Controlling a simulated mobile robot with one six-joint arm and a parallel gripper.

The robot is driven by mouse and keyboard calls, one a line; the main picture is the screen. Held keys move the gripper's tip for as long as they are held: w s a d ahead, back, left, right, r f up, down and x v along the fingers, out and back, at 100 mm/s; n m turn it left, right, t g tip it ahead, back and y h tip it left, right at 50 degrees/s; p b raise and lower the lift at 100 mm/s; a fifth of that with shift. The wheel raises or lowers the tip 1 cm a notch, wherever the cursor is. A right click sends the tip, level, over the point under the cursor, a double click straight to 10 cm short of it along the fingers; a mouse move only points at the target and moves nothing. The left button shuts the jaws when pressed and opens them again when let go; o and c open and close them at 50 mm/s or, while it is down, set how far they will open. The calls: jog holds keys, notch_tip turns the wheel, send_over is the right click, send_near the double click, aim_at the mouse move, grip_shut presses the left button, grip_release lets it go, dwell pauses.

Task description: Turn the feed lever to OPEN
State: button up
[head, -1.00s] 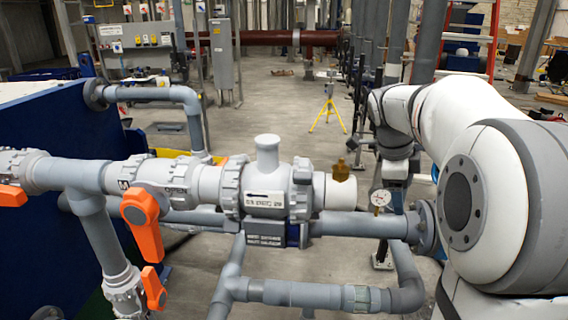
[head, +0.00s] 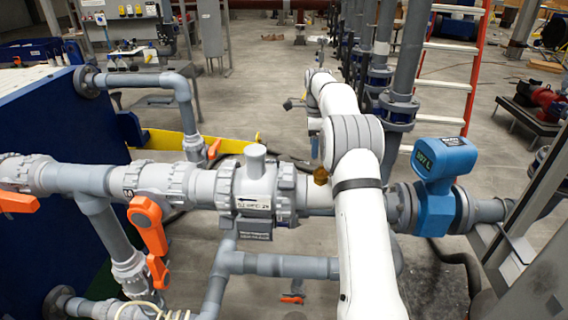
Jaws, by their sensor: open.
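An orange lever (head: 148,224) sits on a grey valve body on the main pipe, left of centre in the head view. Its handle slants down and slightly right. Markings beside it are too small to read here. More orange handles show: one at the far left (head: 18,202), one just below the lever (head: 158,271) and a small one behind the pipe (head: 214,149). My gripper (head: 315,148) hangs at the far end of my arm, beyond the pipe and right of the levers. It is open and well apart from them; its fingertips are mostly hidden.
The grey main pipe (head: 200,184) crosses in front, with a brass fitting (head: 320,176) close to my arm. A blue meter (head: 440,170) stands on the pipe at right. Vertical pipes (head: 405,60) and a red ladder (head: 474,70) are behind. Open floor lies beyond the pipe.

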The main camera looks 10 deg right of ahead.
aim_at(311, 166)
jog(key=s+m+b, duration=0.2)
jog(key=b, duration=0.1)
jog(key=s+a+m+b, duration=0.1)
jog(key=m, duration=0.1)
jog(key=shift+s+a+f, duration=0.1)
jog(key=shift+s+f, duration=0.15)
jog(key=shift+f, duration=0.1)
jog(key=shift+s+a+m+b, duration=0.25)
jog(key=shift+m+b, duration=0.15)
jog(key=shift+b, duration=0.45)
notch_tip(311, 166, down, 7)
jog(key=b, duration=0.3)
jog(key=shift+s+r, duration=0.15)
jog(key=shift+c, duration=0.3)
jog(key=c, duration=1.3)
jog(key=shift+r, duration=0.1)
grip_shut()
